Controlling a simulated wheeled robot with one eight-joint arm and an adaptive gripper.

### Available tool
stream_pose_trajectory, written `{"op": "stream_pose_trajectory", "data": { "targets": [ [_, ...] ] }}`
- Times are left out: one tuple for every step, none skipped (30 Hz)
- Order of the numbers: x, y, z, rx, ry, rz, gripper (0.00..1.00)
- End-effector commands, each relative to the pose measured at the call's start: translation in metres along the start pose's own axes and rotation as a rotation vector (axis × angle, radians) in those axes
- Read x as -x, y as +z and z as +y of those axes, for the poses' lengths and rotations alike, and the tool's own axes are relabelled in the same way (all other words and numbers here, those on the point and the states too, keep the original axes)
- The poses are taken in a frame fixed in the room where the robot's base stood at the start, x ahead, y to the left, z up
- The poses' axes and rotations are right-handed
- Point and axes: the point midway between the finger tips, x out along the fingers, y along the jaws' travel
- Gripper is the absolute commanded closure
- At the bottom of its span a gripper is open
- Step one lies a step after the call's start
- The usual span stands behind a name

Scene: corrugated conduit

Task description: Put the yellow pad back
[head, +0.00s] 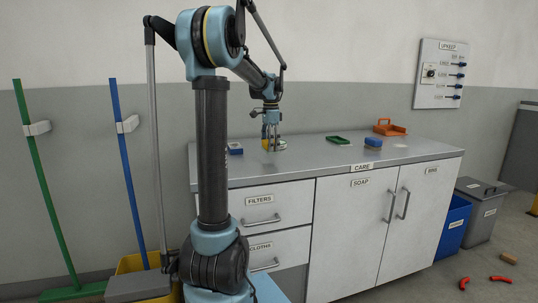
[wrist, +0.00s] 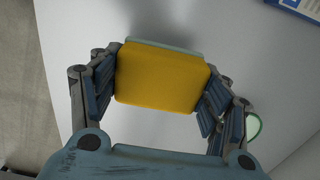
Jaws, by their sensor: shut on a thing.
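The yellow pad (wrist: 160,78) fills the middle of the wrist view, held between the two fingers of my gripper (wrist: 160,90). A pale blue-grey edge shows along its far side. In the head view my gripper (head: 271,128) hangs over the left part of the grey counter (head: 300,168), and a little of the yellow pad (head: 265,142) shows there. It is hard to tell how far the pad is above the counter. No clear resting place for it can be made out.
A small blue item (head: 235,148) lies left of my gripper. A green-rimmed round item (wrist: 254,126) shows beside the right finger. The counter's front middle is clear.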

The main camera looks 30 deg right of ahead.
Motion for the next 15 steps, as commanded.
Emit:
{"op": "stream_pose_trajectory", "data": {
  "targets": [
    [-0.004, -0.001, 0.0, -0.001, 0.0, 0.0, 0.6],
    [-0.007, -0.001, 0.0, -0.001, 0.0, 0.0, 0.6],
    [-0.012, -0.001, 0.001, -0.002, 0.0, 0.0, 0.6],
    [-0.016, -0.001, 0.001, -0.002, 0.0, 0.0, 0.6],
    [-0.021, -0.002, 0.001, -0.002, 0.0, 0.0, 0.6],
    [-0.026, -0.002, 0.001, -0.003, 0.0, 0.0, 0.6],
    [-0.03, -0.002, 0.001, -0.003, 0.0, 0.0, 0.6],
    [-0.034, -0.002, 0.001, -0.003, 0.0, 0.0, 0.6],
    [-0.037, -0.002, 0.001, -0.003, 0.0, 0.0, 0.6],
    [-0.039, -0.002, 0.001, -0.004, 0.0, 0.0, 0.6],
    [-0.039, -0.003, 0.001, -0.004, 0.0, 0.0, 0.6],
    [-0.04, -0.003, 0.001, -0.004, 0.0, 0.0, 0.6],
    [-0.04, -0.003, 0.001, -0.004, 0.0, 0.0, 0.59],
    [-0.04, -0.003, 0.001, -0.004, 0.0, 0.0, 0.59],
    [-0.04, -0.003, 0.002, -0.004, 0.001, 0.0, 0.59]
  ]
}}
